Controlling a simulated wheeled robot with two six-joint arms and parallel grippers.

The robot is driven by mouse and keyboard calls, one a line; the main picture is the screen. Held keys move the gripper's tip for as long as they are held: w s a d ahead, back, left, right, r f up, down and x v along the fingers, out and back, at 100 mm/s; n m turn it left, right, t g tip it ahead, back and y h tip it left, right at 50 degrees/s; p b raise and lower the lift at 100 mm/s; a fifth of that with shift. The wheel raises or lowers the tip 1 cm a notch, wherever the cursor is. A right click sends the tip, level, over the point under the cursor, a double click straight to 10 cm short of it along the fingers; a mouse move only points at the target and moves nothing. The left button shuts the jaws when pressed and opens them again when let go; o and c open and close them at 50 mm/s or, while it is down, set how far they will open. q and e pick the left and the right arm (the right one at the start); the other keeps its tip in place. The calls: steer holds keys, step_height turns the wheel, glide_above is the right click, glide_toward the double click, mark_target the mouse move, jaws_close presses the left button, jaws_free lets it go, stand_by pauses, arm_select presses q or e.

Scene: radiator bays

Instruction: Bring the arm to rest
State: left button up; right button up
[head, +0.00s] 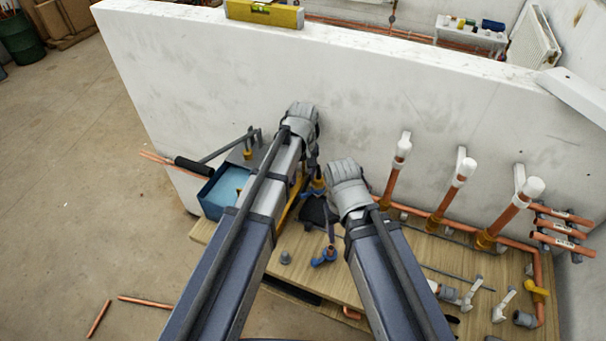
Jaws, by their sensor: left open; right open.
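My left arm (238,245) reaches up from the bottom of the head view. Its grey wrist is close in front of the white wall, and my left gripper (313,168) points down, partly hidden by the arm. My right arm (395,285) reaches in beside it, lower and to the right. My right gripper (331,228) points down over the wooden bench near a blue fitting (325,256). Both grippers are open, and I see nothing held in either. The gap between the fingertips is small and hard to make out.
The white wall (220,75) stands behind the wooden bench (330,285), with a yellow level (264,13) on top. Capped copper pipes (393,180) rise at the right. A blue box (217,203) sits at left. Loose fittings lie at lower right. Open floor (80,190) is left.

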arm_select(q)
steer(key=shift+r, duration=0.15)
arm_select(e)
steer(key=shift+r, duration=0.1)
arm_select(q)
steer(key=shift+s, duration=0.35)
steer(key=s+f+m+y+b, duration=0.1)
steer(key=s+f+m+b, duration=0.2)
steer(key=s+m, duration=0.6)
steer(key=s, duration=0.9)
steer(key=shift+f+b, duration=0.2)
steer(key=shift+b, duration=0.15)
arm_select(e)
step_height(320, 180, down, 4)
steer(key=shift+r, duration=0.25)
